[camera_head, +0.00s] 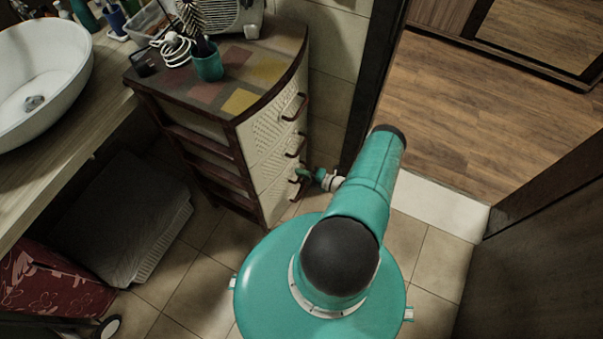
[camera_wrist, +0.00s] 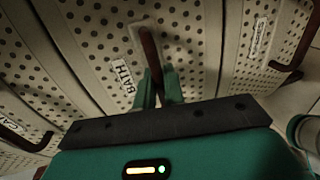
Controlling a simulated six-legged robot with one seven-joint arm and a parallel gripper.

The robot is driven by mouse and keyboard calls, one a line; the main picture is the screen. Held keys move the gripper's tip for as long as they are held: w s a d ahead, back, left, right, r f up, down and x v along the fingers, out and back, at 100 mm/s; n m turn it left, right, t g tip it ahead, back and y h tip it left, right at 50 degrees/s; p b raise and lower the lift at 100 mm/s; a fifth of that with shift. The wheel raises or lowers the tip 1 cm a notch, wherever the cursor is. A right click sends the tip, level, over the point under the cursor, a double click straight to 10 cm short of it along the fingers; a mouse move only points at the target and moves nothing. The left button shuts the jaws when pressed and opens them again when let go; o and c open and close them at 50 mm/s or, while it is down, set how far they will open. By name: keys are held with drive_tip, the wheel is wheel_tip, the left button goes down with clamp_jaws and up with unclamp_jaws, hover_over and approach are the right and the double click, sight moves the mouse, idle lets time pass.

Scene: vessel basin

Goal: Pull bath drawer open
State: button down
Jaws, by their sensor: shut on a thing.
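The bath drawer (camera_wrist: 100,55) is a cream perforated front with a white BATH label (camera_wrist: 122,74), in the middle of the wrist view. Its dark brown handle (camera_wrist: 150,48) stands out beside the label. My gripper (camera_wrist: 158,82) is shut on this handle, with the teal fingers around its near end. In the head view my gripper (camera_head: 306,173) reaches the lowest visible handle on the front of the drawer cabinet (camera_head: 258,150). The drawer fronts look about flush there. My arm and the steep angle hide part of the lower front.
Another drawer handle (camera_wrist: 287,76) is at right in the wrist view. A fan heater (camera_head: 232,14) and a teal cup (camera_head: 207,64) stand on the cabinet. A washbasin (camera_head: 40,75) is at left. A dark door frame (camera_head: 370,90) rises close to my arm. Tiled floor (camera_head: 190,280) is partly clear.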

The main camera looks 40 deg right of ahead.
drive_tip(key=f+v, duration=0.2)
drive_tip(key=v, duration=0.9)
drive_tip(key=s+f+v, duration=0.1)
drive_tip(key=f+v, duration=0.1)
drive_tip(key=v, duration=0.9)
drive_tip(key=shift+s+d+f, duration=0.15)
drive_tip(key=shift+s+f, duration=0.1)
drive_tip(key=shift+s, duration=0.05)
drive_tip(key=c, duration=1.6)
unclamp_jaws()
drive_tip(key=shift+s, duration=0.1)
drive_tip(key=v, duration=1.3)
drive_tip(key=shift+s+d, duration=0.1)
drive_tip(key=shift+s, duration=0.2)
